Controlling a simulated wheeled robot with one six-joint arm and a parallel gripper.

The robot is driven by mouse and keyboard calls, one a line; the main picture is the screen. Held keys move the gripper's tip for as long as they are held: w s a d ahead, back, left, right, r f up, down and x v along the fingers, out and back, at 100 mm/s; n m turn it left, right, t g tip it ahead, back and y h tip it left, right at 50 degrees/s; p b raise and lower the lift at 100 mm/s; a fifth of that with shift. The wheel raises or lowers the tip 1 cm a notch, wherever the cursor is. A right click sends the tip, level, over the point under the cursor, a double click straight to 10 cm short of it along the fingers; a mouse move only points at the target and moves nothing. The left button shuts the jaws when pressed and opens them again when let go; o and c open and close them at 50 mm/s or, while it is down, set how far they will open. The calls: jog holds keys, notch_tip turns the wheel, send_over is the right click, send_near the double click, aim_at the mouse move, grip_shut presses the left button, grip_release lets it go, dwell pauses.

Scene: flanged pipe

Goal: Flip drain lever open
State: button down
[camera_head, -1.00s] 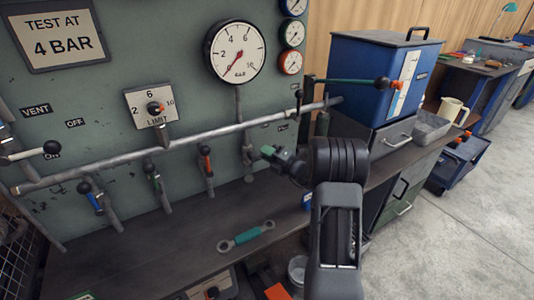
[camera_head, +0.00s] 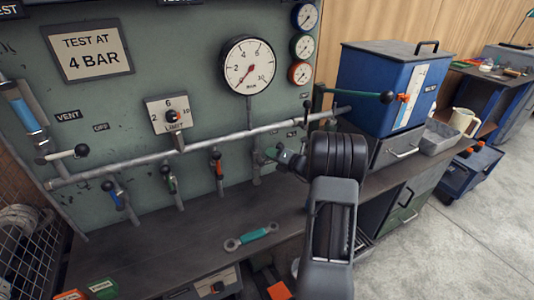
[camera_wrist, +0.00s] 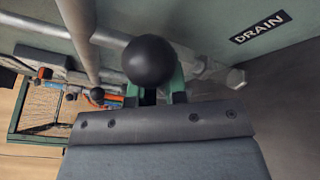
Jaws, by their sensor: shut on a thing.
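In the wrist view the drain lever's black ball knob (camera_wrist: 148,62) sits at the green fingers of my gripper (camera_wrist: 156,92), which are shut on the lever. The lever's stem is mostly hidden behind the knob and the gripper. A DRAIN label (camera_wrist: 260,26) is on the panel to the right of the knob. In the head view my gripper (camera_head: 272,154) is in front of the panel, just right of the vertical pipe below the large gauge. There the fingers and wrist hide the held knob.
A long grey pipe (camera_head: 220,140) crosses the green panel (camera_head: 210,75). Several other levers hang below it, one with a blue grip (camera_head: 113,198). A teal wrench (camera_head: 251,237) lies on the dark bench (camera_head: 190,250). A blue box (camera_head: 385,85) stands at the right.

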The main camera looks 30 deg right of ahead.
jog(key=shift+r+n+h+p, duration=0.4)
jog(key=shift+r+n, duration=0.4)
jog(key=shift+w+g, duration=0.1)
jog(key=shift+g, duration=0.2)
jog(key=c, duration=1.2)
grip_release()
jog(key=shift+o, duration=0.2)
jog(key=shift+f, duration=0.1)
jog(key=shift+a, duration=0.15)
jog(key=p+v, duration=0.1)
jog(key=v, duration=1.3)
